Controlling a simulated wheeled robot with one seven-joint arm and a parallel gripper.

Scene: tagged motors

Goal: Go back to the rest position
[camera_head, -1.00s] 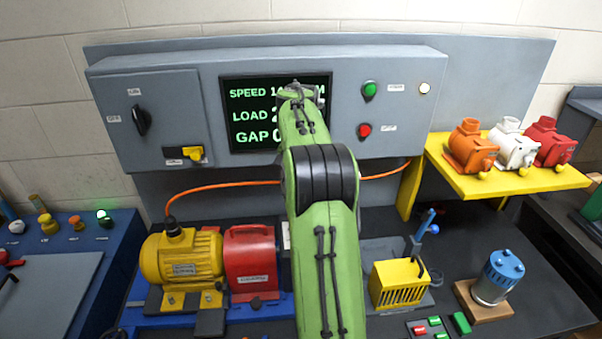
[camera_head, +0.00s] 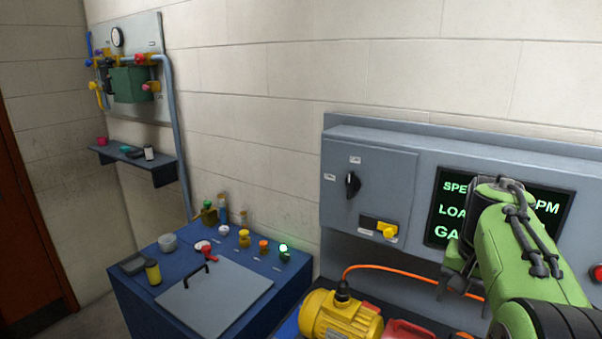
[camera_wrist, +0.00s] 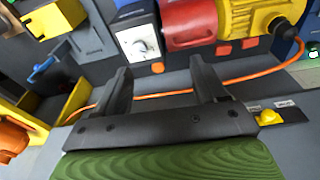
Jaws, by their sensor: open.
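My gripper (camera_wrist: 161,80) shows in the wrist view with its two dark fingers spread apart. Nothing is held between them. The grey control panel (camera_head: 400,160) is behind my green arm in the head view, and the arm covers part of its screen (camera_head: 445,205). The yellow motor (camera_head: 340,318) and the red unit beside it stand below the panel. In the wrist view the yellow motor (camera_wrist: 258,14) and red unit (camera_wrist: 190,22) lie beyond the fingers, apart from them.
An orange cable (camera_head: 400,272) runs below the panel. A blue bench (camera_head: 145,300) with a grey lid (camera_head: 215,295) stands to the left. A wall shelf (camera_head: 135,160) and pipework board (camera_head: 130,80) are farther left. Air around the fingers looks clear.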

